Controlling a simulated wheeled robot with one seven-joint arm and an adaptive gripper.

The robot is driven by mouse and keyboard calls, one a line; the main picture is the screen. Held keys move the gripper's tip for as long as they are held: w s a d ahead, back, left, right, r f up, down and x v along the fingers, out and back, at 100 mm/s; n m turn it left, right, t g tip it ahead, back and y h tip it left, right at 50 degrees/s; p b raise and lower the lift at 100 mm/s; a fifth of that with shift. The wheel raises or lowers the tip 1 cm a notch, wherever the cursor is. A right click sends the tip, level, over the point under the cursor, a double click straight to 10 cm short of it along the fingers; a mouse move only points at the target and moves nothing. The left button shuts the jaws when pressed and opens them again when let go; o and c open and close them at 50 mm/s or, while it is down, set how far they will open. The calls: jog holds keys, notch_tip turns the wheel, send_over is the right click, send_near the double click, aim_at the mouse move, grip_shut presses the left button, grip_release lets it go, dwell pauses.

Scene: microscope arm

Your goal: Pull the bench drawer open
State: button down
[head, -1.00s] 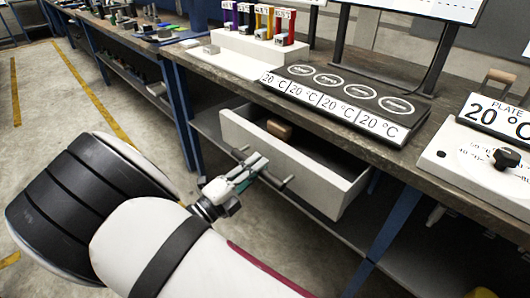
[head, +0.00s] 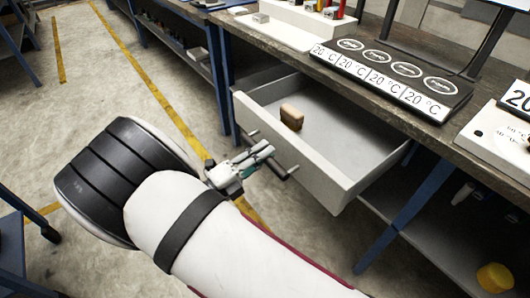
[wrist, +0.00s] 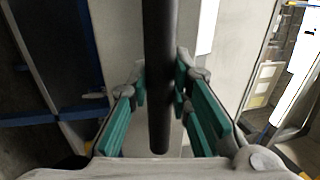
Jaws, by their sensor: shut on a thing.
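The bench drawer (head: 315,178) is a pale box under the bench top, standing well out in the head view, with its inside open to sight. Its dark bar handle (head: 281,169) runs along the front face. My gripper (head: 266,152) is at the handle, in front of the drawer face. In the wrist view the handle (wrist: 159,85) passes between the green-padded fingers of my gripper (wrist: 161,90), which are closed on it. Part of the handle is hidden by the fingers in the head view.
A brown block (head: 291,117) lies inside the drawer near its left wall. The bench top (head: 455,125) above carries a dark plate (head: 400,72) with several 20 °C labels. A blue bench leg (head: 405,220) stands right of the drawer. The floor (head: 100,90) at left is clear.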

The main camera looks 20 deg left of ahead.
jog(key=shift+f, duration=0.1)
jog(key=c, duration=1.4)
grip_release()
jog(key=shift+c, duration=0.2)
jog(key=shift+a, duration=0.1)
jog(key=v, duration=1.1)
jog(key=shift+s+a, duration=0.25)
jog(key=shift+s, duration=0.1)
jog(key=shift+f, duration=0.1)
